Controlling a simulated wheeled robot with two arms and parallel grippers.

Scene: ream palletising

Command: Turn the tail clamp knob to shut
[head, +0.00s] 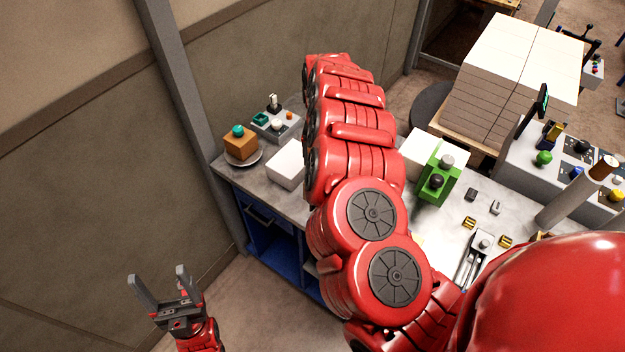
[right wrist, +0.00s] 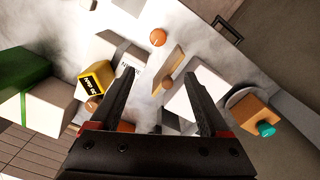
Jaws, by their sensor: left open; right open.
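I cannot tell which knob is the tail clamp knob. A console at the right carries a green knob (head: 544,157), a blue knob (head: 576,173) and a yellow knob (head: 616,195). A green block (head: 434,183) with a dark round knob (head: 437,181) stands on the counter. My left gripper (head: 165,285) is open and empty at the lower left, away from the counter. My right gripper (right wrist: 168,95) is open above the counter in the right wrist view, with a brown knob (right wrist: 166,84) and a tan plate seen between its fingers. My right arm hides it in the head view.
The grey counter (head: 487,182) also holds a white box (head: 287,163), an orange box with a teal knob (head: 241,145) on a plate, and a small grey box (head: 275,124). Large paper stacks (head: 508,75) stand behind. A wall bounds the left. My right arm crosses the counter's middle.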

